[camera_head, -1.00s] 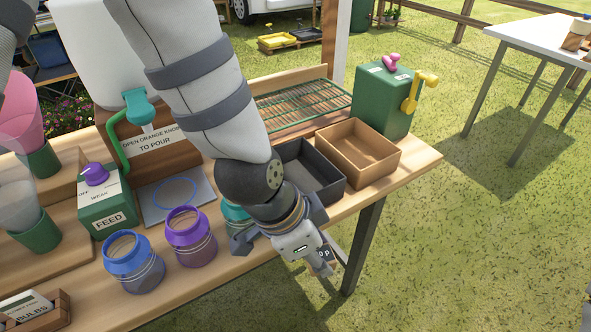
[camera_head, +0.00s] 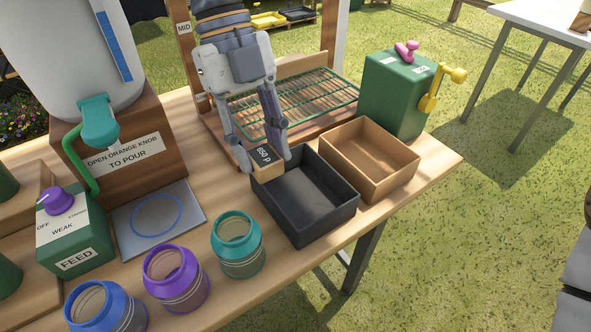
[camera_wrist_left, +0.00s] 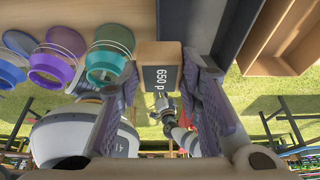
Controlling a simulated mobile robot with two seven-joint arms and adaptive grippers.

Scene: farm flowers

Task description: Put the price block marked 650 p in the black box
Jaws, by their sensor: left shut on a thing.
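The price block (camera_head: 264,158) is a small wooden block with a dark face marked 650 p. My left gripper (camera_head: 266,163) is shut on it, one finger on each side. The block is at the back left corner of the black box (camera_head: 325,222), overlapping its rim in the head view; I cannot tell how high above the rim it is. In the left wrist view the block (camera_wrist_left: 161,72) is between the two fingers, with its 650 p label showing and part of the black box (camera_wrist_left: 186,22) beside it.
A brown wooden box (camera_head: 386,176) adjoins the black box on the right. A teal jar (camera_head: 238,246) and a purple jar (camera_head: 176,280) stand to the front left. Behind are a wire rack (camera_head: 300,103) and a green box with a yellow crank (camera_head: 392,98).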

